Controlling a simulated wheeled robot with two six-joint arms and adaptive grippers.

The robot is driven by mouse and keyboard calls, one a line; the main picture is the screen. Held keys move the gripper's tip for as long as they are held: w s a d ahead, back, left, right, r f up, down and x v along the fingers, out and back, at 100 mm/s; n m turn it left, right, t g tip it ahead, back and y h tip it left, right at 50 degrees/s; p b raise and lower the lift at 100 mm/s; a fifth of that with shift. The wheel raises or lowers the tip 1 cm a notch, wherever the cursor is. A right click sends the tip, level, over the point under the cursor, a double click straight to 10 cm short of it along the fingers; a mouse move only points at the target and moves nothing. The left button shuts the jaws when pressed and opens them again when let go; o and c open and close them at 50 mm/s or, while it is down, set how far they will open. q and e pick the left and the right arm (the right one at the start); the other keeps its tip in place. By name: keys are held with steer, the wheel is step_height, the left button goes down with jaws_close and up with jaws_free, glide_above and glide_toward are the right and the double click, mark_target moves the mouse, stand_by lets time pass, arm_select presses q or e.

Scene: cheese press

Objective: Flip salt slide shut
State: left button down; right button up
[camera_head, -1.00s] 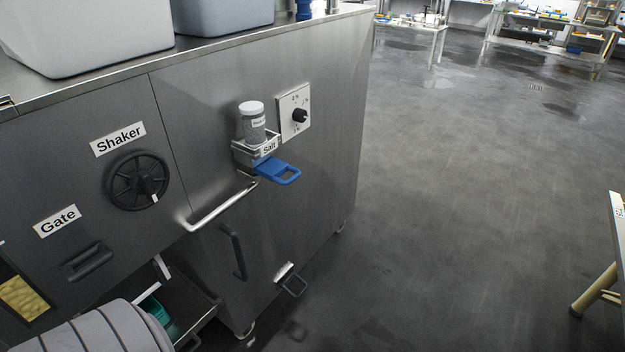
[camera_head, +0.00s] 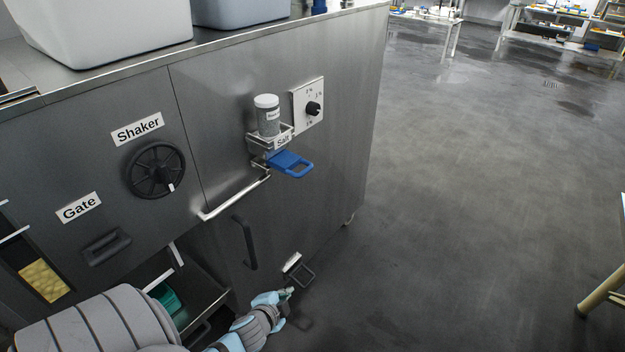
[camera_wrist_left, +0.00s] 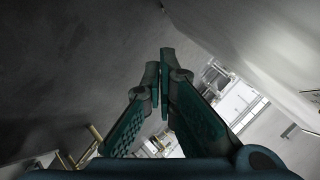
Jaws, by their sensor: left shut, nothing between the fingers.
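The salt slide (camera_head: 289,163) is a blue flat tab with a loop handle. A salt jar (camera_head: 267,115) with a white lid stands upright in the holder. My left gripper (camera_head: 288,292) is low in front of the machine, well below the slide and apart from it. Its fingers (camera_wrist_left: 162,75) are together and empty in the left wrist view. The slide cannot be made out in that view. My right gripper is not in view.
A small black loop (camera_head: 302,275) is near the gripper.

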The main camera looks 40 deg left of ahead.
arm_select(q)
steer(key=w+d+r+m+t, duration=0.1)
steer(key=w+r+m+t, duration=0.1)
steer(key=r, duration=1.2)
steer(key=w+d+r+m+t, duration=0.1)
steer(key=w+r+m+t, duration=0.2)
steer(key=r, duration=1.1)
steer(key=w+t, duration=0.2)
steer(key=shift+w+r+y+p, duration=0.25)
steer(key=shift+w+y+p, duration=0.1)
steer(key=shift+y, duration=0.05)
steer(key=shift+w, duration=0.1)
steer(key=w+a+f, duration=0.1)
steer(key=w+a, duration=0.5)
steer(key=w, duration=0.3)
steer(key=shift+w+a+f, duration=0.15)
steer(key=shift+w+f, duration=0.05)
